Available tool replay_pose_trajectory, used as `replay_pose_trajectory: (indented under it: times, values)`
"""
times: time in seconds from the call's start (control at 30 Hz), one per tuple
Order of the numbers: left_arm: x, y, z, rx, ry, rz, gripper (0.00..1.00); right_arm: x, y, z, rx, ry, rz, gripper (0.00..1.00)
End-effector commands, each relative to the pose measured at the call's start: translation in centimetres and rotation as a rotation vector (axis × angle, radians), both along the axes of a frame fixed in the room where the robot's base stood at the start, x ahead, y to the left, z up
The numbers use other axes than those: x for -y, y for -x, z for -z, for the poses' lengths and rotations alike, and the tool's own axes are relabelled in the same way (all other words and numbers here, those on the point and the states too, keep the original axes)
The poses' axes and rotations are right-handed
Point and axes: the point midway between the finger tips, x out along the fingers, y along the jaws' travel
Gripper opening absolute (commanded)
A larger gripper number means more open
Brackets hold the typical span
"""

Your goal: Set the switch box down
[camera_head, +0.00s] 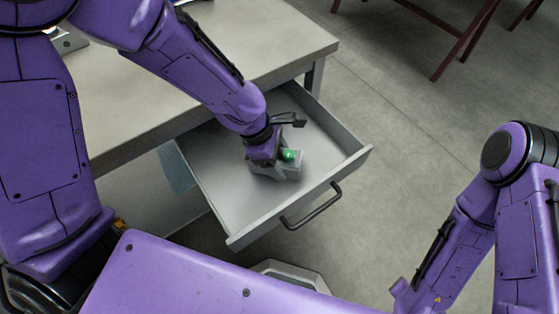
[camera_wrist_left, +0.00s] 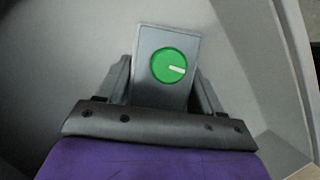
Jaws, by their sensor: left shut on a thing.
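The switch box (camera_wrist_left: 187,42) is a small grey box with a round green switch on its face. In the head view the switch box (camera_head: 294,163) is low inside the open drawer (camera_head: 222,186), partly hidden by my wrist. My left gripper (camera_wrist_left: 165,85) is shut on the switch box, one finger on each side of it. In the head view my left gripper (camera_head: 275,165) points down into the drawer. I cannot tell whether the box touches the drawer floor. My right gripper is not in view; only part of the right arm shows.
The drawer is pulled out from under a grey table (camera_head: 130,95) and has a dark bar handle (camera_head: 312,207) on its front. Bare drawer floor lies around the box. The drawer walls stand close around my left wrist. Dark red metal legs (camera_head: 465,40) stand at the back right.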

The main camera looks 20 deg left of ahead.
Motion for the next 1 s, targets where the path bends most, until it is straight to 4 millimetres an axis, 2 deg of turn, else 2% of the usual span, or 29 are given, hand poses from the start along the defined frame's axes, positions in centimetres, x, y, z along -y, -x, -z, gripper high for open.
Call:
replay_pose_trajectory:
  times: [0.1, 0.13, 0.2, 0.47, 0.57, 0.9, 1.0]
  values:
    - [0.0, 0.0, 0.1, -0.001, 0.001, 0.000, 0.20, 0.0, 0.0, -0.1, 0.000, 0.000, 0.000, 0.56]
    - [0.0, 0.0, 0.1, -0.001, 0.001, 0.000, 0.73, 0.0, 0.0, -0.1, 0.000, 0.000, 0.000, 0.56]
    - [0.0, 0.0, 0.1, 0.000, 0.001, 0.000, 0.92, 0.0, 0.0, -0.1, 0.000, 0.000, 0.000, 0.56]
    - [0.0, 0.0, 0.1, 0.000, 0.000, 0.001, 0.92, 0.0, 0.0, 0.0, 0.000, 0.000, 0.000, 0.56]
    - [-0.2, 0.0, -0.8, 0.002, 0.000, 0.000, 0.92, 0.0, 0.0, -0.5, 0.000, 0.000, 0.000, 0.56]
    - [-3.3, 0.4, -8.6, 0.004, 0.000, -0.001, 0.92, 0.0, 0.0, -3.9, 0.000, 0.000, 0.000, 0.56]
    - [-4.0, 0.5, -10.1, 0.002, 0.002, 0.000, 0.92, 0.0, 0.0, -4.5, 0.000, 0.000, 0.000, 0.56]
